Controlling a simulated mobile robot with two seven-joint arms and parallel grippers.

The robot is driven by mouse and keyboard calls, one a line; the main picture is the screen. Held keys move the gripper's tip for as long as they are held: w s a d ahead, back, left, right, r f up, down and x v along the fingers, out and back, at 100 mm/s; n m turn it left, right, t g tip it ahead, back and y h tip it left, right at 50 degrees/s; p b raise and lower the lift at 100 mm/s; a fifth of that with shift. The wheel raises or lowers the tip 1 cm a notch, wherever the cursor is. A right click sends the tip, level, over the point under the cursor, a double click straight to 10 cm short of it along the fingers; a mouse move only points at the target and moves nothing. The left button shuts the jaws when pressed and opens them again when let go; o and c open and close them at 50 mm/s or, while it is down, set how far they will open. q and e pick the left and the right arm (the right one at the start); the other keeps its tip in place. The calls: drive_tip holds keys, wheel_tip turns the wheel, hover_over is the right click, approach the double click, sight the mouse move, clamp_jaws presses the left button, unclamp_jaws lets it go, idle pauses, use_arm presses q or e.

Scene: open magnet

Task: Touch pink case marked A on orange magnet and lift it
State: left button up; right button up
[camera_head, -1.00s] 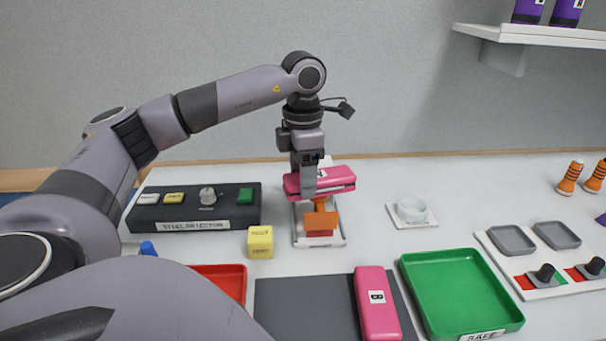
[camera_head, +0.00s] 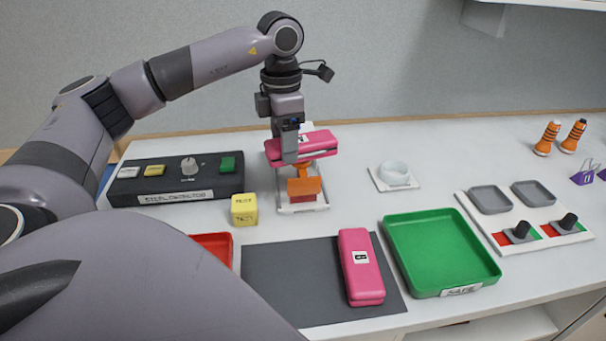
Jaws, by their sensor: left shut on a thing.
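A pink case (camera_head: 318,146) is in my left gripper (camera_head: 289,155), which is shut on it. The case lies level above the orange magnet (camera_head: 304,188), which stands on a white-framed base (camera_head: 318,204). Whether case and magnet touch I cannot tell. My gripper covers part of the case's label, so its letter is not readable. A second pink case (camera_head: 362,283) with a white label lies on the dark grey mat (camera_head: 290,289). My right gripper is not in view.
A green tray marked SAFE (camera_head: 440,250) and a red tray (camera_head: 217,245) flank the mat. A yellow block (camera_head: 244,210), a dark steel detector box (camera_head: 178,186) and a white cup (camera_head: 394,172) stand near the magnet. A panel with two grey dishes (camera_head: 530,228) is at right.

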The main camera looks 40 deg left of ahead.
use_arm(q)
drive_tip(key=shift+r+p, duration=0.95)
drive_tip(key=shift+r, duration=2.3)
